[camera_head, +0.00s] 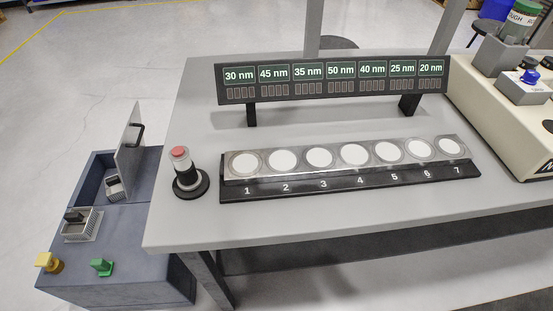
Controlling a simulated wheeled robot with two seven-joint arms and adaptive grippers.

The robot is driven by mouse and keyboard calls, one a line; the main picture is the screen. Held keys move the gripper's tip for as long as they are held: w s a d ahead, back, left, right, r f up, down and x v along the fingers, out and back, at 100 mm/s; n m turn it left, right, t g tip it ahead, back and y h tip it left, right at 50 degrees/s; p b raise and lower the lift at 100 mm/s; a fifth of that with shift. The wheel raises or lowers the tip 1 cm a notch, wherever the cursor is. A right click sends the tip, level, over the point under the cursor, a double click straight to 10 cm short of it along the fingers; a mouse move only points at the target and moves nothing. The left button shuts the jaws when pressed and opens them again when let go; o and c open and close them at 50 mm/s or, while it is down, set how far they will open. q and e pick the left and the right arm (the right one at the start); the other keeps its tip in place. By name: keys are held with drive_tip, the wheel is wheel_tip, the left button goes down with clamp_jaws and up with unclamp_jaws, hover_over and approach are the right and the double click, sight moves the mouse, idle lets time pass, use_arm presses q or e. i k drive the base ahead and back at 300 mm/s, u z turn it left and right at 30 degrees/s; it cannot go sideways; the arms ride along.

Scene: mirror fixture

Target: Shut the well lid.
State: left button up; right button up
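The well is an opening in the top of a blue-grey box (125,250) at the left. Its lid (128,148) is a thin grey panel with a dark handle (139,134) on its right face. The lid stands nearly upright at the right side of the opening, so the well is open. A small grey holder (115,187) shows in or at the opening, partly in shadow. Neither of my grippers is in view.
A second grey holder (82,224), a yellow knob (49,262) and a green knob (102,267) are on the box. A grey table (205,235) beside it bears a red-topped cylinder (181,160), a numbered row of white discs (354,155) and a sign rack (335,83).

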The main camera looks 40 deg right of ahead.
sight(127, 157)
drive_tip(key=k, duration=0.65)
drive_tip(key=u, duration=0.65)
drive_tip(key=i, duration=0.7)
drive_tip(key=u, duration=0.6)
drive_tip(key=i, duration=1.5)
drive_tip(key=z, duration=0.75)
